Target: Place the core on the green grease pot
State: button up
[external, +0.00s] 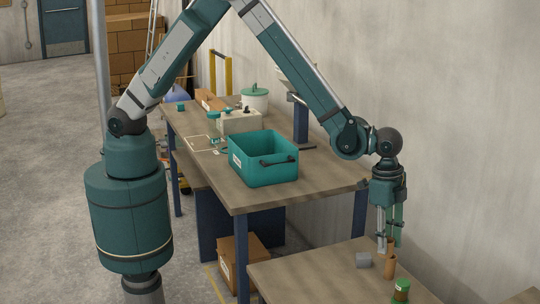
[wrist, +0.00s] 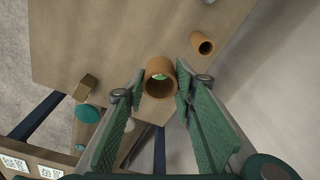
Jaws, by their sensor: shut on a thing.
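My gripper (external: 388,246) points down above the near table at the right of the external view. In the wrist view its two green-padded fingers (wrist: 158,88) are shut on an orange-brown hollow core (wrist: 150,89). In the external view the held core (external: 381,243) shows only in part between the fingers. A green patch shows through the held core's bore in the wrist view. The gap between core and pot cannot be told.
A second brown core (external: 390,267) stands on the near table; it also shows in the wrist view (wrist: 203,43). A grey block (external: 363,260) lies beside it. A teal bin (external: 264,173) stands on the far bench. The near table's left part is clear.

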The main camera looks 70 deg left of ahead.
notch_tip(320, 180, up, 3)
send_over(405, 282)
jog(key=shift+s+a+r, duration=0.1)
jog(key=shift+a+r, duration=0.05)
jog(key=shift+a, duration=0.05)
jog(key=shift+f+b, duration=0.35)
jog(key=shift+f, duration=2.8)
jog(key=shift+f, duration=0.1)
jog(key=shift+f+b, duration=0.45)
jog(key=shift+f, duration=1.3)
jog(key=shift+f, duration=0.15)
jog(key=o, duration=0.7)
jog(key=shift+c, duration=0.2)
jog(key=shift+o, duration=0.2)
